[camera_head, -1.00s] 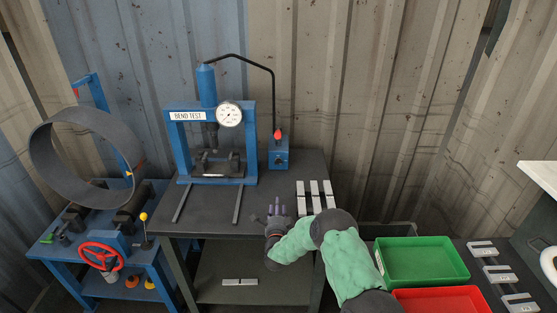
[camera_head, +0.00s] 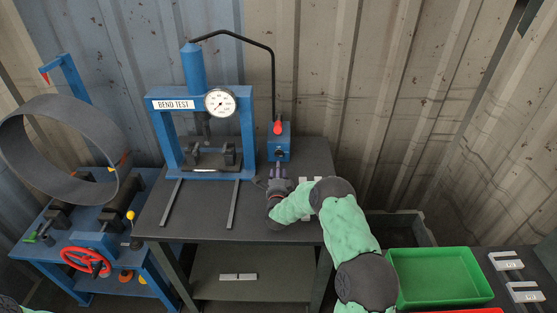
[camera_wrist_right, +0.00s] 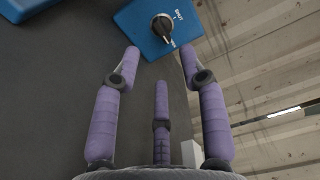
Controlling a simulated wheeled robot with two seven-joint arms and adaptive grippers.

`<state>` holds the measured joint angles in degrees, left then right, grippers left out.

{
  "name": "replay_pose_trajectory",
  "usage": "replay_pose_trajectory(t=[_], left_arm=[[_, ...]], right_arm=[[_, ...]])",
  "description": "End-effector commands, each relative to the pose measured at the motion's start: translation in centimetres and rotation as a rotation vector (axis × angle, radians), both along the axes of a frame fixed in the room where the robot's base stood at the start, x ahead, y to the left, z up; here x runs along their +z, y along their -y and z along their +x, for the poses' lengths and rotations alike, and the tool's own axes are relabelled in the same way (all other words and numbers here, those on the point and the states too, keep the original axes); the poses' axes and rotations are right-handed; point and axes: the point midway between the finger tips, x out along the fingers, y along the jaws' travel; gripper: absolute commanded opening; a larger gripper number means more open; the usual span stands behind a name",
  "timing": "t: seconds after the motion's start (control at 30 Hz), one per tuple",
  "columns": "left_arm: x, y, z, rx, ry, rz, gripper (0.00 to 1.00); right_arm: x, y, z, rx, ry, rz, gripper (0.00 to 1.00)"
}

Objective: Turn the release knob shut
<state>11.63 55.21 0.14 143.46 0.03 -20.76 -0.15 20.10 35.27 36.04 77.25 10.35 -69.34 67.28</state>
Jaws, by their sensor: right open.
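The release knob (camera_wrist_right: 162,26) is a small dark round knob with a pale pointer mark on the blue pump box (camera_wrist_right: 133,20). White lettering stands beside it on the box face. In the head view the knob (camera_head: 280,153) sits low on the front of the box (camera_head: 285,141), below a red-tipped lever (camera_head: 278,127). My right gripper (camera_head: 278,172) is just in front of the box. In the wrist view its purple fingers (camera_wrist_right: 160,55) are spread open and empty, with the knob ahead between the two outer tips, apart from them. My left gripper is out of view.
The blue bend test press (camera_head: 247,130) with its dial gauge (camera_head: 220,102) stands left of the box. Metal strips (camera_head: 312,179) lie on the bench, partly behind my right arm. A green tray (camera_head: 440,277) is at the right. The corrugated wall is close behind.

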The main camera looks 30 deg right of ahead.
Motion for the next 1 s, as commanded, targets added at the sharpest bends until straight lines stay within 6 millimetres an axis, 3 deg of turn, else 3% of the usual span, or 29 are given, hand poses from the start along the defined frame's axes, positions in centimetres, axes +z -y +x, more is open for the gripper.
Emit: replay_pose_trajectory(t=[0.2, 0.4, 0.87, 1.0], left_arm=[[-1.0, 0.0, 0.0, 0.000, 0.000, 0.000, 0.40], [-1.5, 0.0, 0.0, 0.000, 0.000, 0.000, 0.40], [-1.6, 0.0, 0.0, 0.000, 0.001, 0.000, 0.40], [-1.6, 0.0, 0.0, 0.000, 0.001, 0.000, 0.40]], right_arm=[[-0.2, 2.1, 3.4, -0.001, 0.001, -0.001, 0.42], [-0.2, 3.4, 5.6, 0.000, 0.000, -0.001, 0.42], [0.0, 4.0, 6.5, 0.000, -0.001, -0.001, 0.42], [0.0, 4.0, 6.5, 0.000, 0.000, 0.000, 0.03]])
